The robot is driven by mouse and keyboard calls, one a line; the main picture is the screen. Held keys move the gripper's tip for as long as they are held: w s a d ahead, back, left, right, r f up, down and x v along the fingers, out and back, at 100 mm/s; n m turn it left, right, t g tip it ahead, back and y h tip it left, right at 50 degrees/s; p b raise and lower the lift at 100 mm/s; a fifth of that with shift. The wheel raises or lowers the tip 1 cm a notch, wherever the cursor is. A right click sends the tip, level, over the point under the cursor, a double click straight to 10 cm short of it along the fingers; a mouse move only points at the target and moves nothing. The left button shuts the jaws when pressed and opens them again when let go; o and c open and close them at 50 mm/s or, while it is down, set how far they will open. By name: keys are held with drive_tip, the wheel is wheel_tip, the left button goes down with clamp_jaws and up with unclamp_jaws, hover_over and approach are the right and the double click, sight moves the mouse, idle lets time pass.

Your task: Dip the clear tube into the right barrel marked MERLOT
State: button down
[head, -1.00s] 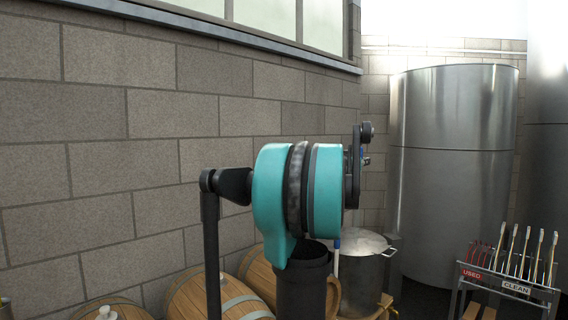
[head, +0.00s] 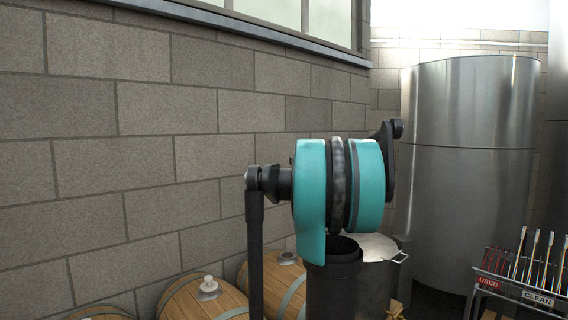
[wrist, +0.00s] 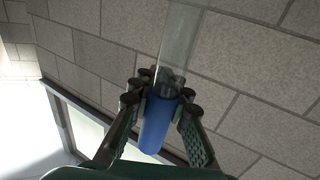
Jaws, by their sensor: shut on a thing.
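My gripper (wrist: 160,98) is shut on the clear tube (wrist: 182,40) at its blue grip (wrist: 158,125) in the wrist view. The clear part extends beyond the fingers against the block wall. In the head view my arm hides the gripper and the tube. The right barrel (head: 268,272) is wooden and partly behind my arm. A grey patch with a dark spot shows on its top. The tube is not seen at any barrel. No MERLOT marking is readable.
Another wooden barrel (head: 190,300) with a pale bung (head: 208,283) stands to the left, and a third (head: 100,315) shows at the bottom edge. A metal pot (head: 375,246), a steel tank (head: 465,170) and a rack marked USED and CLEAN (head: 515,288) stand right.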

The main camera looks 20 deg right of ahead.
drive_tip(key=a+f+n+y, duration=0.1)
drive_tip(key=a+f+y, duration=0.1)
drive_tip(key=a+f, duration=0.2)
drive_tip(key=shift+w+a+f+n, duration=0.3)
drive_tip(key=shift+w+a+f, duration=0.05)
drive_tip(key=shift+w, duration=0.05)
drive_tip(key=shift+s, duration=0.15)
idle(0.5)
drive_tip(key=shift+f, duration=0.15)
idle(0.4)
drive_tip(key=shift+f, duration=1.6)
drive_tip(key=shift+f, duration=2)
